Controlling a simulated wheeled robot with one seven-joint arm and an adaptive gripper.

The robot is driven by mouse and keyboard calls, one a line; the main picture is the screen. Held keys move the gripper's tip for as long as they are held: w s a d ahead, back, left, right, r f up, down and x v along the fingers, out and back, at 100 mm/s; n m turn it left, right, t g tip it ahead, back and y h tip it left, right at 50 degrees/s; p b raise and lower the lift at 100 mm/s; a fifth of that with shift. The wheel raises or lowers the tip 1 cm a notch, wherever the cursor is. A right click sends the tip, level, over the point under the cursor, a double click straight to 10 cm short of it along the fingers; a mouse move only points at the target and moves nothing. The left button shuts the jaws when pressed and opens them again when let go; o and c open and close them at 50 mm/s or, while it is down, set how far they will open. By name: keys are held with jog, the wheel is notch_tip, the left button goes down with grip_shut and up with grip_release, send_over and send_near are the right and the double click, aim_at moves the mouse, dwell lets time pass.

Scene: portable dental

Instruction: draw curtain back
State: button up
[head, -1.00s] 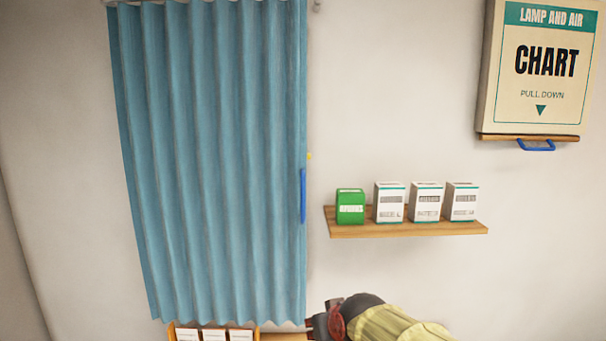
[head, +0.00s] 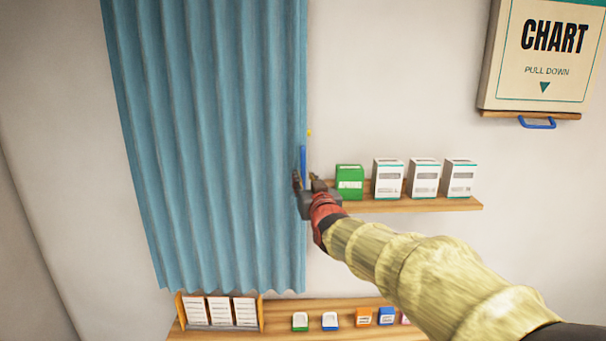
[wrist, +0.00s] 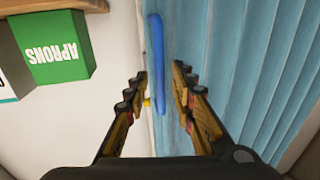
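The blue-teal curtain (head: 210,140) hangs spread out along the wall at the left in the head view. It also fills the right of the wrist view (wrist: 235,75). A blue upright handle (head: 303,163) is on its right edge, and its lower part is hidden by my gripper. In the wrist view the handle (wrist: 158,60) stands between the lines of my two fingers. My gripper (head: 308,184) is at the handle. The wrist view shows my gripper (wrist: 160,95) open, with a gap on both sides of the handle.
A wooden shelf (head: 420,205) holds a green aprons box (head: 349,182) and white boxes (head: 424,178), close right of my gripper. A lower shelf (head: 275,318) holds cards and small coloured items. A pull-down chart (head: 545,55) hangs at the upper right.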

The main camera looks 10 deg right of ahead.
aim_at(303, 176)
jog(key=shift+w+p, duration=0.3)
jog(key=shift+w, duration=1.3)
jog(key=shift+c, duration=0.3)
grip_shut()
